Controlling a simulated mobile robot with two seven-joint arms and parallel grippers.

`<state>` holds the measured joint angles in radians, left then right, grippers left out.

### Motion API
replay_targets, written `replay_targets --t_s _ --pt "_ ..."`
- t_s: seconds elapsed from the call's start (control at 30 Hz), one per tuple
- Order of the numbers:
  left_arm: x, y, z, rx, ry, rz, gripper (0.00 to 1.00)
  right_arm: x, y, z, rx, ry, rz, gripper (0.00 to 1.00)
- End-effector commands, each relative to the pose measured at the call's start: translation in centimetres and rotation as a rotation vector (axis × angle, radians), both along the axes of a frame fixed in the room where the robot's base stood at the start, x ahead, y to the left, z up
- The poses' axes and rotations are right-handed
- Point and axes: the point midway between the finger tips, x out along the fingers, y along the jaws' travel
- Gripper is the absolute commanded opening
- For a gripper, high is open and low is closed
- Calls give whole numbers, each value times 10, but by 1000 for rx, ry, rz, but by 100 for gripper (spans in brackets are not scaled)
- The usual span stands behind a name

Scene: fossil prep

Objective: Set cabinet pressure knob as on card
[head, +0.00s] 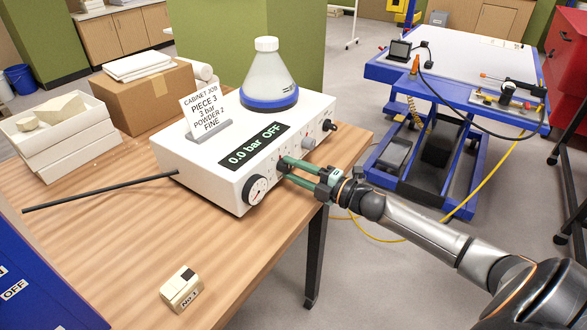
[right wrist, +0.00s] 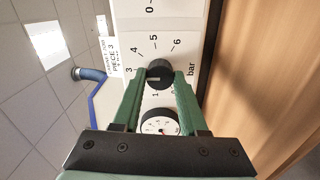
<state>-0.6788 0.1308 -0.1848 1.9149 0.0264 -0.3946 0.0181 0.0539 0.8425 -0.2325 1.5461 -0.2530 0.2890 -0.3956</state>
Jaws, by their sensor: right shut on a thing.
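The white cabinet unit (head: 215,170) stands on the wooden table, its display (head: 254,146) reading "0.0 bar OFF". The card (head: 206,112) stands on top and reads "CABINET JOB, PIECE 3, 3 bar, POWDER 2, FINE". My right gripper (head: 287,168) reaches the front face from the right. In the right wrist view its green fingers (right wrist: 160,80) are shut on the dark pressure knob (right wrist: 160,71), one on each side. A scale with numbers up to 6 and "bar" surrounds it. A pale mark shows on the knob; its exact reading is unclear. My left gripper is not in view.
A round gauge (head: 257,190) sits beside the knob; more knobs (head: 308,143) lie along the front. A blue-ringed flask (head: 268,80) stands on top. A black rod (head: 100,191) sticks out left. A small block (head: 181,289) lies near the table's front; bare wood surrounds it.

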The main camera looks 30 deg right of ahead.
Motion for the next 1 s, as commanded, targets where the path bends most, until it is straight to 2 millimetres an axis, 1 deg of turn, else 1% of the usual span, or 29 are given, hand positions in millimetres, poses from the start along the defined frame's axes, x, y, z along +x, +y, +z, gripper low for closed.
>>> replay_targets --t_s 0.27,0.3,0.53,0.83,1.0 --pt "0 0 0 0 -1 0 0 0 1 0 0 0 1 0" --pt "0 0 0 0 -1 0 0 0 1 0 0 0 1 46" --pt "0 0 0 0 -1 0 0 0 0 0 0 0 1 71" --pt "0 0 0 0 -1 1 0 -1 0 0 -1 0 0 72" --pt "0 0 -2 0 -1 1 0 -12 -5 -2 -1 2 0 72"
